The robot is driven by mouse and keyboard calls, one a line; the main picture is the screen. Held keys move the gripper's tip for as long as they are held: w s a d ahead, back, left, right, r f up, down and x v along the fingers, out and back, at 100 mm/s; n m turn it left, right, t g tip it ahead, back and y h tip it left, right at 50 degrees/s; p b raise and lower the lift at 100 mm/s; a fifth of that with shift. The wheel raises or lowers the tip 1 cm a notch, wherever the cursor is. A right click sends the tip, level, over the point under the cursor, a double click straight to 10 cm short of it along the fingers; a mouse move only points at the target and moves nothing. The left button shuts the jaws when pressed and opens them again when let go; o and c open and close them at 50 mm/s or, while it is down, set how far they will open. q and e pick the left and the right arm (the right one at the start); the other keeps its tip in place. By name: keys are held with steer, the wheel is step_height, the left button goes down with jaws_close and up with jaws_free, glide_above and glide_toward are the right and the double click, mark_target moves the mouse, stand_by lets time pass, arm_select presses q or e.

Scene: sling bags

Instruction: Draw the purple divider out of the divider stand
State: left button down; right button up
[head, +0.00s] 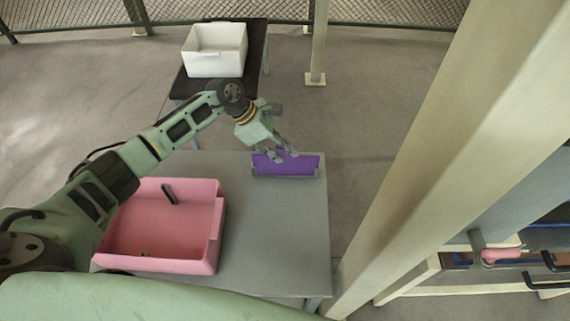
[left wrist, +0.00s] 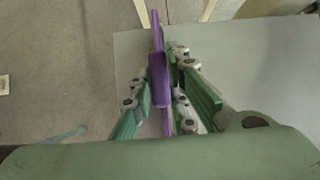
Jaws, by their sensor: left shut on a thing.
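The purple divider (head: 300,164) is a flat upright panel near the far right corner of the grey table. A low grey strip, which looks like the divider stand (head: 285,176), runs along its bottom edge. My left gripper (head: 282,155) comes down on the divider from above and behind, shut on its upper edge. In the left wrist view the divider (left wrist: 158,80) stands edge-on between the fingers of my left gripper (left wrist: 160,98). The stand's slot is too small to make out. My right gripper is not in view.
A pink bin (head: 160,262) with a small dark item inside stands on the grey table (head: 270,240) at the left. A white bin (head: 215,65) sits on a dark table behind. A thick beige post (head: 430,150) rises right of the table. The table's front right is clear.

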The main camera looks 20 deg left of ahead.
arm_select(q)
steer(key=shift+r, duration=0.1)
steer(key=shift+r+p, duration=0.35)
steer(key=shift+r, duration=0.15)
steer(key=shift+r+p, duration=1.2)
steer(key=shift+r, duration=0.95)
steer(key=shift+r+p, duration=0.65)
steer(key=shift+r, duration=0.6)
steer(key=shift+r+p, duration=0.4)
steer(key=shift+r, duration=0.4)
steer(key=shift+r+p, duration=0.5)
steer(key=shift+r, duration=0.7)
